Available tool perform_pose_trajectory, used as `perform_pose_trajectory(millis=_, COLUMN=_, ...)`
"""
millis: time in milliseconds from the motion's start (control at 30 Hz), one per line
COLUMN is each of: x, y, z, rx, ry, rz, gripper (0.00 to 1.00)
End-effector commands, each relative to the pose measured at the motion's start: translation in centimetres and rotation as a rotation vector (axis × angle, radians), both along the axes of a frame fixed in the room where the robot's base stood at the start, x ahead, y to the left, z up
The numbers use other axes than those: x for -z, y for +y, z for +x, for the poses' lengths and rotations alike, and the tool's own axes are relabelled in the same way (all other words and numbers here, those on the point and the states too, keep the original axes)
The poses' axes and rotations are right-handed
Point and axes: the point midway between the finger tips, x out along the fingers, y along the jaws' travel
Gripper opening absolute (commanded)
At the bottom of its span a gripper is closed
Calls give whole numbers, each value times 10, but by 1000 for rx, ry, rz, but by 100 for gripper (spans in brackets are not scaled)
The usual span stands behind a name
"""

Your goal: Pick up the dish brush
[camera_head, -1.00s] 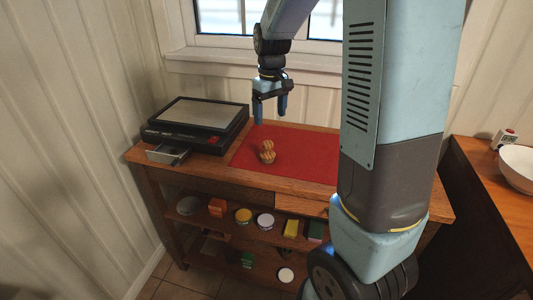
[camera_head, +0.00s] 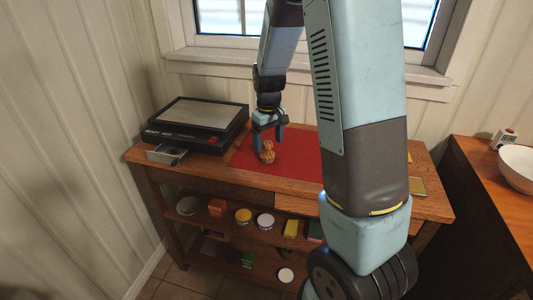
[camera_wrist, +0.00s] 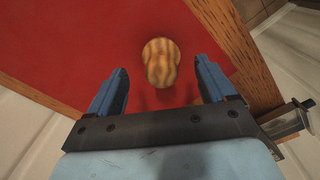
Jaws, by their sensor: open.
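The dish brush (camera_head: 267,153) is a small, rounded, tan-and-brown striped piece with a knob on top. It stands on the red mat (camera_head: 300,160) near its left front part. In the wrist view the brush (camera_wrist: 160,60) lies beyond and roughly midway between the fingertips. My gripper (camera_head: 269,139) is open, with blue fingers pointing down, just above and around the top of the brush in the head view. In the wrist view my gripper (camera_wrist: 160,80) has both fingers apart and nothing between them in contact.
Several tins and boxes sit on the shelf below. A white bowl (camera_head: 518,166) is on the right counter.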

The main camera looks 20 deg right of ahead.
Motion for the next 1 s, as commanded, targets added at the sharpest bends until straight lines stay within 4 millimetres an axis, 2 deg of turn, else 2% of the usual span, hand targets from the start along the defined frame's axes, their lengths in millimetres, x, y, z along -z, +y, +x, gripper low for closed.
perform_pose_trajectory(millis=300, x=39, y=2, z=3, rx=-1, ry=2, rz=-1, gripper=83)
perform_pose_trajectory(millis=633, x=43, y=2, z=4, rx=-2, ry=0, rz=-1, gripper=83)
perform_pose_trajectory(millis=1000, x=43, y=3, z=4, rx=-2, ry=0, rz=0, gripper=48)
